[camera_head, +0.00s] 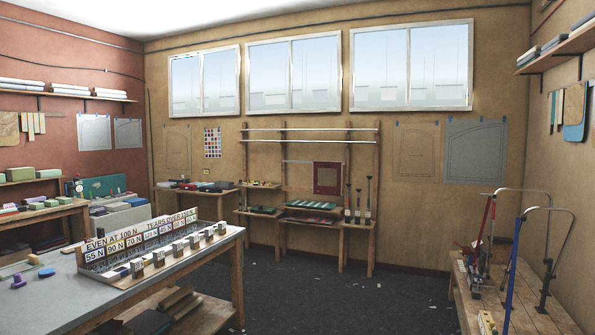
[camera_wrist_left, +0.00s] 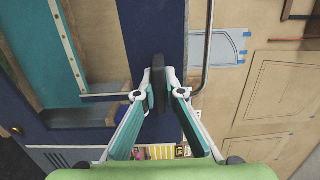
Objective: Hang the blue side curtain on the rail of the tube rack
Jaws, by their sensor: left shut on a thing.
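In the left wrist view my left gripper (camera_wrist_left: 159,88) is shut on a dark, narrow upright piece (camera_wrist_left: 159,72). Its lower part is hidden between the fingers, and I cannot tell whether it belongs to the dark blue panel (camera_wrist_left: 149,28) behind it. Neither gripper shows in the head view. There, a wooden rack (camera_head: 283,190) stands against the back wall, with two pale horizontal rails (camera_head: 310,130) near its top; nothing blue hangs from them. I cannot surely pick out the blue side curtain in either view.
A workbench (camera_head: 60,275) with a lettered board (camera_head: 150,228) stands at left. A wooden bench (camera_head: 505,300) with lever tools is at right. The dark floor (camera_head: 370,295) between them is mostly clear. In the wrist view a grey bar (camera_wrist_left: 208,45) is right of the gripper.

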